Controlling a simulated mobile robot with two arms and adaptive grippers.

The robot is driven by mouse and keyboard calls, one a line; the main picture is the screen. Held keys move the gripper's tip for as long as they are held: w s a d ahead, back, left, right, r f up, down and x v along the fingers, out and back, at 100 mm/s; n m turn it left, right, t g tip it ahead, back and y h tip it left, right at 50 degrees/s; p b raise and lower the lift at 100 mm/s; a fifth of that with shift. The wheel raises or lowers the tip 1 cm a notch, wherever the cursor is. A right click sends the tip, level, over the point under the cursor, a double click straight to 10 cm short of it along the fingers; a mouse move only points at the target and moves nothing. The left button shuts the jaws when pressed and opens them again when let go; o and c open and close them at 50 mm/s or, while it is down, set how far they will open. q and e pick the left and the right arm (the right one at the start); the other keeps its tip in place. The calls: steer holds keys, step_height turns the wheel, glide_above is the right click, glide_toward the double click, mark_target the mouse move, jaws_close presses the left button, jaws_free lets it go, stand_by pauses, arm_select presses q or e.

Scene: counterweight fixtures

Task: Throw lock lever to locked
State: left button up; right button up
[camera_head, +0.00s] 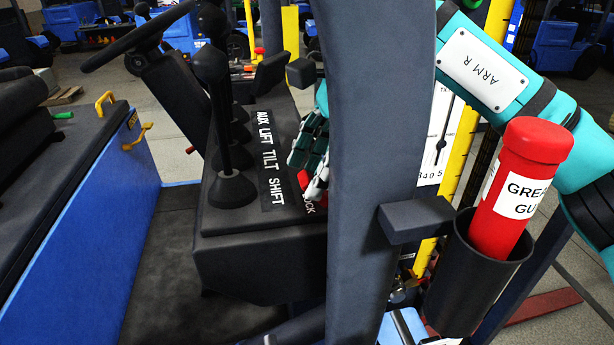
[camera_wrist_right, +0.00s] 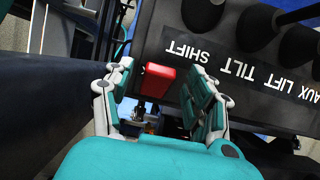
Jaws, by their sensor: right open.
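The lock lever has a red grip (camera_head: 304,180), which shows at the right edge of the black control console, beside a partly covered label ending in "OCK". In the right wrist view the red grip (camera_wrist_right: 158,80) lies between the two fingers, nearer the left one. My right gripper (camera_head: 311,168) is open around the red grip, with teal and white fingers; it also shows in the right wrist view (camera_wrist_right: 160,92). A gap shows between the grip and the right finger; contact with the left finger is unclear. The pillar hides the rest of the hand. My left gripper is not in view.
A dark pillar (camera_head: 370,170) stands close in front of my right arm. A red grease tube (camera_head: 520,190) sits in a black holder (camera_head: 475,275) at right. Black levers (camera_head: 232,188) stand on the console (camera_head: 260,222), left of the gripper. A steering wheel (camera_head: 135,38) is behind.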

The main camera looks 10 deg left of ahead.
mark_target(303, 177)
steer(key=shift+x, duration=1.05)
steer(key=c, duration=1.1)
steer(key=shift+s+a+h+p, duration=0.1)
steer(key=shift+a+h+p, duration=0.05)
steer(key=shift+h+p, duration=0.3)
steer(key=shift+c, duration=0.3)
steer(key=shift+a+t+h+p, duration=0.15)
steer(key=shift+t+h+p, duration=0.15)
steer(key=shift+t+h, duration=0.15)
steer(key=shift+s+a+f+h, duration=0.1)
steer(key=shift+f+h, duration=0.25)
steer(key=shift+h, duration=0.15)
steer(key=o, duration=1.2)
steer(key=shift+c, duration=0.2)
step_height(303, 177, up, 12)
steer(key=d, duration=0.1)
steer(key=shift+w+d, duration=0.35)
